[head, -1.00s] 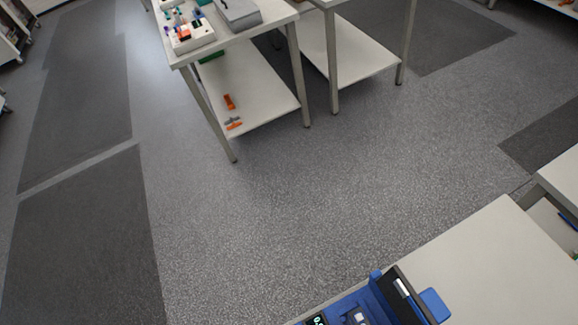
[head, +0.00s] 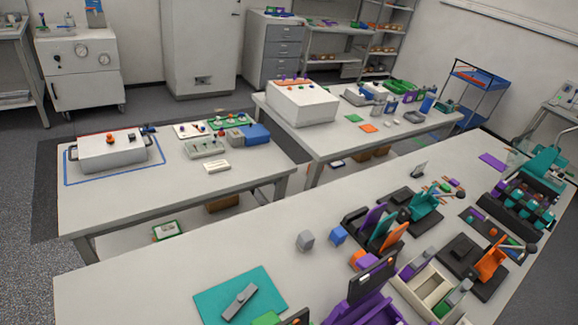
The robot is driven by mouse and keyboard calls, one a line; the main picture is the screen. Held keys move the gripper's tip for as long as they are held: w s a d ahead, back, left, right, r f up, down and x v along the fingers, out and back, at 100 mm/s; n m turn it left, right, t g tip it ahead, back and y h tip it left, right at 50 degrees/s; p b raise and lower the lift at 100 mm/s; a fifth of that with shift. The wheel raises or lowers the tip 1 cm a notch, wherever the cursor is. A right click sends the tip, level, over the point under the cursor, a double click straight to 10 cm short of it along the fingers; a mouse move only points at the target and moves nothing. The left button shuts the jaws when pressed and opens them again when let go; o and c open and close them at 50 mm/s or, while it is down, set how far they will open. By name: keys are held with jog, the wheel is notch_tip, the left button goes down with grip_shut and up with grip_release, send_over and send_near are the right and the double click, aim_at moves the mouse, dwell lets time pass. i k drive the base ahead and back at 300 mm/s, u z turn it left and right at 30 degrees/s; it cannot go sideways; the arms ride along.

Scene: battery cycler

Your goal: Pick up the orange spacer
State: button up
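Several orange pieces are in view, and I cannot tell for certain which is the orange spacer. A small orange block (head: 357,259) sits on the near bench, beside a blue cube and behind a purple device, which partly hides it. A slanted orange plate (head: 395,238) is just to its right, in a dark-based fixture. A flat orange square (head: 368,128) lies on the far table at the back. My gripper does not show in the view.
The near bench (head: 130,285) carries a teal mat (head: 240,297) with a grey part, a grey cube (head: 305,240), a blue cube (head: 338,235), a purple device (head: 362,302) and a cream tray (head: 428,290). Its left end is clear. Another table (head: 110,200) stands behind.

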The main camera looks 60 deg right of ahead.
aim_at(395, 236)
jog(key=z, duration=0.05)
jog(key=k, duration=0.5)
jog(key=z, duration=2.55)
jog(key=k, duration=1.3)
jog(key=u, duration=0.65)
jog(key=i, duration=1.05)
jog(key=z, duration=0.05)
